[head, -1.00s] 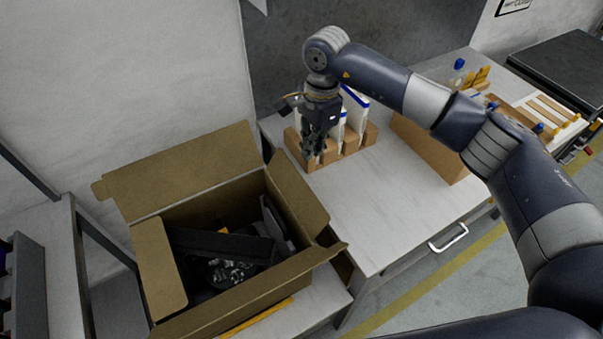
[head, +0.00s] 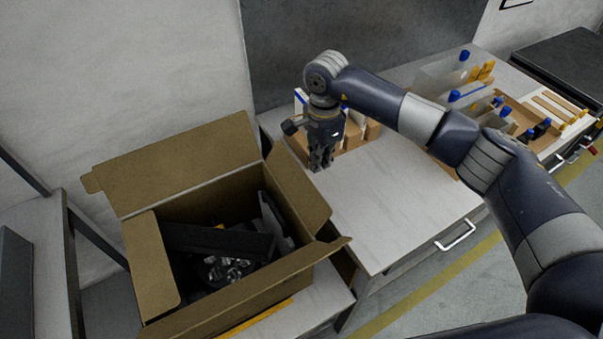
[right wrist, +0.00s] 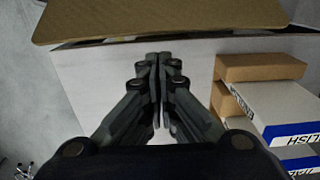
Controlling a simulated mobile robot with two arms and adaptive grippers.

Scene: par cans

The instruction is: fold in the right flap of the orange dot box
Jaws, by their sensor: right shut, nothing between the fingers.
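The open brown cardboard box (head: 240,300) stands at the left with its flaps up; I cannot make out an orange dot on it. Its right flap (head: 297,188) stands up and leans outward, toward the white table. Dark parts (head: 225,255) lie inside the box. My right gripper (head: 321,168) points down over the table, just right of the right flap and apart from it. In the right wrist view its fingers (right wrist: 158,60) are together and empty, with a brown cardboard flap (right wrist: 160,18) ahead of them. My left gripper does not show.
Small cartons (head: 355,133) stand behind my right gripper on the white table (head: 385,205). Blue-capped bottles (head: 463,60) and a tray (head: 540,112) are farther right. The table's front middle is clear. A grey wall (head: 360,45) rises behind.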

